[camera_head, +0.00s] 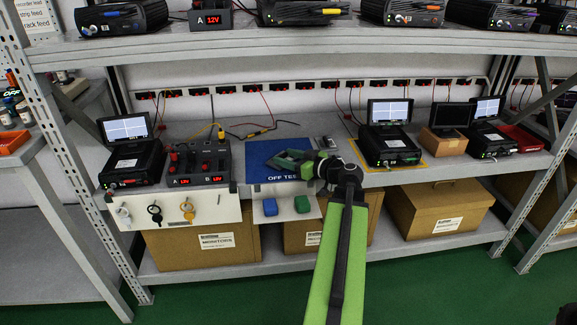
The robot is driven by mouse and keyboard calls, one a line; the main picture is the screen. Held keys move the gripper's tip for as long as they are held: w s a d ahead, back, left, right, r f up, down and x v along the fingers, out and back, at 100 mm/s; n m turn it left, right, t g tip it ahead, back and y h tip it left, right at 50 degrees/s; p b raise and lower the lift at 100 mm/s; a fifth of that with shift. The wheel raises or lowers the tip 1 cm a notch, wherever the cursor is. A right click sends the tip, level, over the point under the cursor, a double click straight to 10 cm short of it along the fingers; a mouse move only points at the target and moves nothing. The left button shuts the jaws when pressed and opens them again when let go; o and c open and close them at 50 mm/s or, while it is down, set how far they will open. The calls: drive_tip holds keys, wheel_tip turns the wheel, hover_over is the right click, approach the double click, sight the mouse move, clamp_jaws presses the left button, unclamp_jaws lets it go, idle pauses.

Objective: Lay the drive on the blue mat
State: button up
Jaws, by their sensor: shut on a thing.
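The blue mat (262,148) lies on the middle shelf, with white lettering reading "OFF TE…" along its front edge; the rest is covered by my gripper. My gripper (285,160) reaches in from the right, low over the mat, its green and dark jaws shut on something. The held thing is mostly hidden by the jaws, and I cannot make out its shape or whether it touches the mat. Small silver-grey pieces (326,142) lie just right of the mat's back corner; I cannot tell whether one is a drive.
A black two-channel power unit (202,165) stands left of the mat. A recorder with a raised screen (388,147) stands on a yellow-edged mat to the right. A loose cable (255,131) lies behind.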

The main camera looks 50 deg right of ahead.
drive_tip(key=shift+f, duration=0.4)
drive_tip(key=o, duration=1.4)
drive_tip(key=shift+r, duration=0.1)
drive_tip(key=shift+s+r+p, duration=0.1)
drive_tip(key=shift+r+p, duration=0.15)
drive_tip(key=shift+p, duration=0.1)
drive_tip(key=s, duration=0.3)
drive_tip(key=s+r+p, duration=0.1)
drive_tip(key=s, duration=0.3)
drive_tip(key=s+d, duration=0.1)
drive_tip(key=s, duration=0.2)
drive_tip(key=shift+s+r, duration=0.25)
drive_tip(key=shift+s+d+p, duration=0.1)
drive_tip(key=shift+s+p, duration=0.2)
drive_tip(key=shift+s, duration=0.25)
